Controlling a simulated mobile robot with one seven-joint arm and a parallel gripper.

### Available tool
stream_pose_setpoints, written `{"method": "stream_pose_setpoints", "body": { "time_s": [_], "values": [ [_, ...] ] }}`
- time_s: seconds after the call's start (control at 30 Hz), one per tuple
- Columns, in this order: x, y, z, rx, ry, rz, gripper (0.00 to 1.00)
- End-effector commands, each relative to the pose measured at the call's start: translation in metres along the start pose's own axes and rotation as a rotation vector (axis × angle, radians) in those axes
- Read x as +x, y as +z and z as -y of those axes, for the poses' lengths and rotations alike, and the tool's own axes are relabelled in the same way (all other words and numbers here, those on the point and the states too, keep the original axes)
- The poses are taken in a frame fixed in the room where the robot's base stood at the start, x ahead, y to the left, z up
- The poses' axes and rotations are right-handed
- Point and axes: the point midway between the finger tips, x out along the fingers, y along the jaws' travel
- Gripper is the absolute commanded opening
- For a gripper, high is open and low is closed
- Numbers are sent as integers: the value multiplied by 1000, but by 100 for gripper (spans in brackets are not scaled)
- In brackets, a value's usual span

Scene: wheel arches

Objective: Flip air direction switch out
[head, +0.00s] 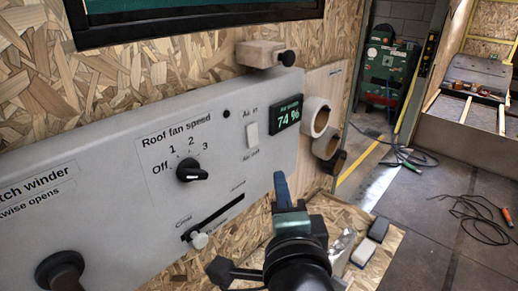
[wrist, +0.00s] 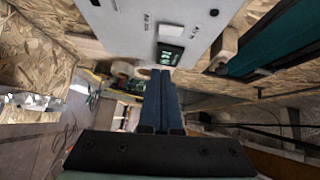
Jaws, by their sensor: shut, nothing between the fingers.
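The air direction switch (head: 252,134) is a small white rocker on the grey control panel (head: 222,105). The label above it seems to read "Air in" and the one below "Air out". It also shows as a white rectangle in the wrist view (wrist: 171,33). Which way it is tipped is too small to tell. My gripper (head: 281,177) is shut and empty, with its blue fingers below and right of the switch in the head view. The fingers also show in the wrist view (wrist: 160,73). They appear apart from the switch.
A dark display (head: 287,114) reading 74 % sits right of the switch. A roof fan knob (head: 191,170) and a slider (head: 199,240) are to the left. Tape rolls (head: 315,117) hang on the right. A wooden block (head: 262,53) with a black knob stands above.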

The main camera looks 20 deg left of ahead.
Motion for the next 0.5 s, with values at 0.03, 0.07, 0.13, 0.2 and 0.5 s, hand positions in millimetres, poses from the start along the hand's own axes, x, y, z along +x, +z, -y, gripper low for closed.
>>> {"method": "stream_pose_setpoints", "body": {
  "time_s": [0.03, 0.07, 0.13, 0.2, 0.5],
  "values": [
    [5, 0, 1, 0, 0, 1, 0],
    [9, 0, 2, 0, -1, 1, 0],
    [19, 0, 3, 0, 0, 2, 0],
    [31, 0, 3, 0, 1, 2, 0],
    [83, 0, 3, -1, 0, 1, 0]
  ]
}}
